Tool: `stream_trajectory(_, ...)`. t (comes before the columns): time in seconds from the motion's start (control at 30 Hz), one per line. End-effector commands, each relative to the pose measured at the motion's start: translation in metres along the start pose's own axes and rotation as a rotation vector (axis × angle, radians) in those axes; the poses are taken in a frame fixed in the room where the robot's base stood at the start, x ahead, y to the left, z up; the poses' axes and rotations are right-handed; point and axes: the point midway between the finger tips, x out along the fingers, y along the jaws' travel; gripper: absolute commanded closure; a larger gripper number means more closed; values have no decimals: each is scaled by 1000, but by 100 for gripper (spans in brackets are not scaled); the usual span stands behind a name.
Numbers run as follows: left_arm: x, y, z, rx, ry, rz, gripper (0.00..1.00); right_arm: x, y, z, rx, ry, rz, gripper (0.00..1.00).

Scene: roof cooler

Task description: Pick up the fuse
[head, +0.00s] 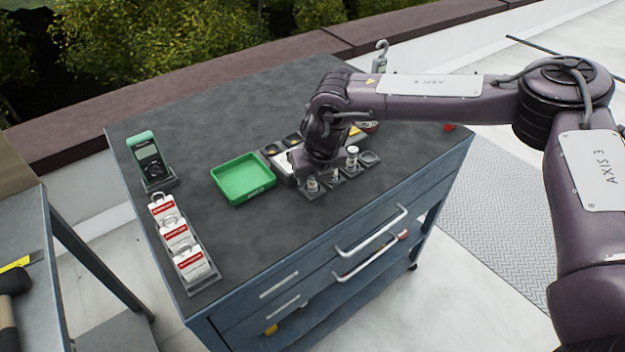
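Small pale cylinders that look like fuses stand in a low dark holder (316,194) near the front right of the blue cart's top. One fuse (312,184) stands at the left of the holder and another fuse (352,156) at the right. A ring-shaped socket (369,158) at the right end looks empty. My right gripper (322,172) reaches down from above, right at the holder between these fuses. Its wrist covers the fingertips and part of the holder, so I cannot see whether it is open or holds a fuse. My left gripper is out of view.
A green tray (243,178) sits empty left of the holder. A green meter (148,158) and red-white tagged padlocks (176,236) stand along the cart's left edge. A spray bottle (380,57) is behind my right arm. The front middle of the cart top (255,235) is clear.

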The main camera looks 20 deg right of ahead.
Motion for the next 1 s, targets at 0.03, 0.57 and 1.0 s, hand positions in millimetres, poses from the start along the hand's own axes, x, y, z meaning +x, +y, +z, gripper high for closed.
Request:
stream_trajectory(0.03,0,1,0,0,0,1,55,0,0,0,0,0,0,66)
stream_trajectory(0.57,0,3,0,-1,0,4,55,-1,0,1,1,-1,1,100)
stream_trajectory(1.0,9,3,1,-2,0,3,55,-61,1,26,0,-6,3,100)
